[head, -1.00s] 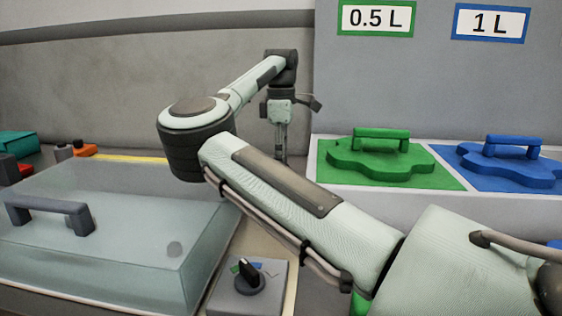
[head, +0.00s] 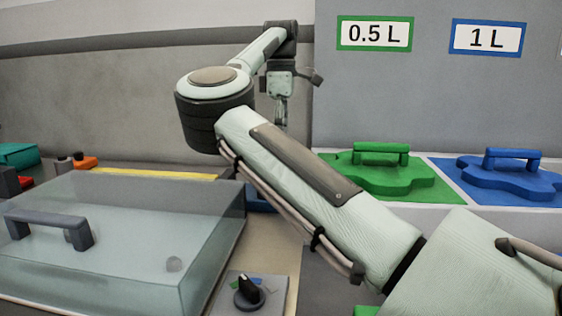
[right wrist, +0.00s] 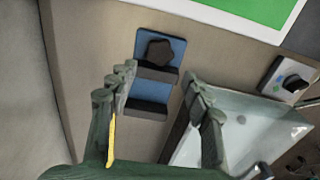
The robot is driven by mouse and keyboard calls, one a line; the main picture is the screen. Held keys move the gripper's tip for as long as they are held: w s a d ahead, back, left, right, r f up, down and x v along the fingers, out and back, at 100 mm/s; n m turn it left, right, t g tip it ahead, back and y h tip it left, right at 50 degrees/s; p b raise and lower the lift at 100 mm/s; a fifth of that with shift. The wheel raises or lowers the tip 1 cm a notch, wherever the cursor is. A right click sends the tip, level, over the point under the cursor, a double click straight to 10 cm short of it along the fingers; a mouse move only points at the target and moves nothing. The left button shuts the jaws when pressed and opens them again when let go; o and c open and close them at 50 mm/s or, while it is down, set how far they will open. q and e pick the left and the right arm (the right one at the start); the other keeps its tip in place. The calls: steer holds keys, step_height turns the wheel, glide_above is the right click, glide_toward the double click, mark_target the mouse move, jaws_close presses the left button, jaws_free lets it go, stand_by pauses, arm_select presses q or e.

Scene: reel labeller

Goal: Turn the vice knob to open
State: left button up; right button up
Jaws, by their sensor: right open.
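The vice shows in the right wrist view as a blue plate (right wrist: 146,77) with dark grey jaw blocks (right wrist: 148,108) and a dark lobed knob (right wrist: 160,52) at its upper end. In the head view only a bit of blue (head: 260,200) shows behind my right arm. My right gripper (right wrist: 158,76) is open and empty, its fingers on either side of the vice in the picture, with the knob just beyond the tips. I see no contact. In the head view the right gripper (head: 281,108) hangs down at the back, partly hidden. My left gripper is not in view.
A clear box cover (head: 110,250) with a grey handle stands at left. A black dial (head: 248,291) sits on a grey box at its right. Green (head: 385,173) and blue (head: 508,175) handled lids lie at right below the volume signs. Small orange and red parts lie far left.

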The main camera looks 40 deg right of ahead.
steer(key=shift+r, duration=1.55)
